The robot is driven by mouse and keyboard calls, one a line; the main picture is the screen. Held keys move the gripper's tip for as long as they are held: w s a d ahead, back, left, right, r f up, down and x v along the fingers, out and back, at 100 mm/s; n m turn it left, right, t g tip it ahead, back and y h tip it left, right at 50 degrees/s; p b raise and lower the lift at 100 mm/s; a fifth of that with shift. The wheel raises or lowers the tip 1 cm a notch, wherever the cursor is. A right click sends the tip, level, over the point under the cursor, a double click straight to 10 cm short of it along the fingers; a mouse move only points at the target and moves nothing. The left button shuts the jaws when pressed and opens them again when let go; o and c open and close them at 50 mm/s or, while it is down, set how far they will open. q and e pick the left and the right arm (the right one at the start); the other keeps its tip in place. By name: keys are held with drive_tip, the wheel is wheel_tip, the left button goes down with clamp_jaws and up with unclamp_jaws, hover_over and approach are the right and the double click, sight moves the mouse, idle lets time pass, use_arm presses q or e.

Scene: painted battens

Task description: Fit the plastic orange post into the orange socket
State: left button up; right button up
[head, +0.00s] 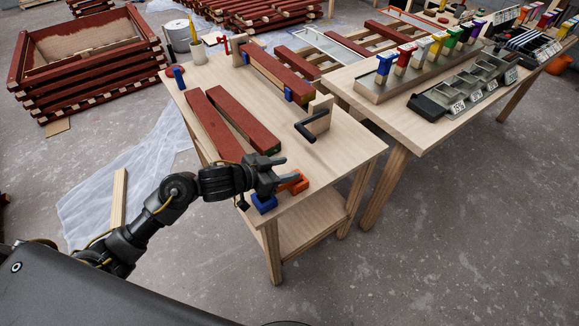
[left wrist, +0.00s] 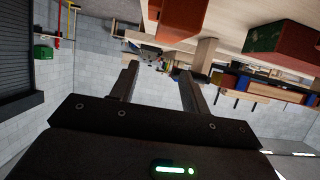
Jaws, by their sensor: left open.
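My left gripper (head: 282,174) is open at the near corner of the wooden workbench (head: 335,165). An orange plastic piece (head: 297,184) is right beside its fingertips, partly hidden by them. I cannot tell whether it is the post or the socket, or whether the gripper touches it. In the left wrist view the two fingers (left wrist: 160,88) are spread, with nothing between them. An orange-red block (left wrist: 176,16) shows above them there; I cannot tell what it is. I cannot pick out an orange socket for certain. My right gripper is out of view.
A blue piece (head: 264,203) sits on the bench edge below the gripper. Red battens (head: 213,126) lie behind it, near a wooden block with a black handle (head: 317,118). Coloured clamp-like pieces (head: 405,58) stand in a row on the right table, near a grey divided tray (head: 470,85).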

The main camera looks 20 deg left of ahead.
use_arm(q)
drive_tip(key=v, duration=1)
drive_tip(key=shift+s, duration=0.1)
